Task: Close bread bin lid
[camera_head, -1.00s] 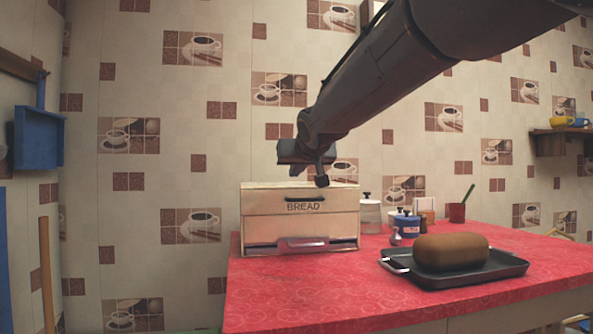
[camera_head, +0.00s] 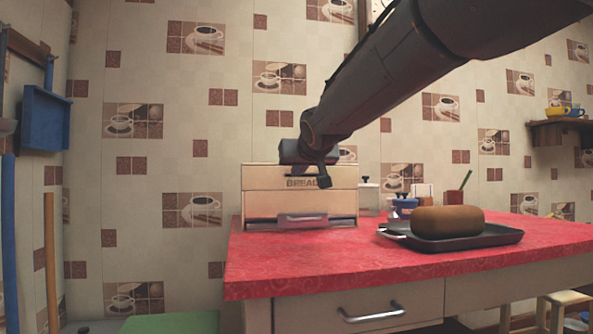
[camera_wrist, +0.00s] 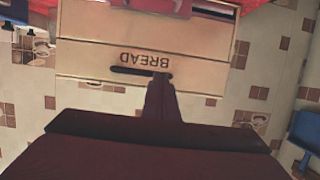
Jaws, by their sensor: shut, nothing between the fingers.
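The bread bin (camera_head: 259,203) is a pale wooden box marked BREAD at the counter's back left. Its front panel (camera_head: 262,184) bears the lettering and a dark handle strip, which shows upside down in the wrist view (camera_wrist: 126,70). I cannot tell how far the lid is open. My gripper (camera_head: 323,183) is shut and empty, pointing down in front of the lettered panel. In the wrist view, its fingertips (camera_wrist: 160,78) overlap the handle and lettering; contact is unclear. The gripper hides part of the lettering.
A brown loaf (camera_head: 447,221) lies on a black tray (camera_head: 486,238) at the right of the red counter (camera_head: 330,258). Jars (camera_head: 403,207) and a red cup (camera_head: 453,202) stand right of the bin. The counter in front of the bin is clear.

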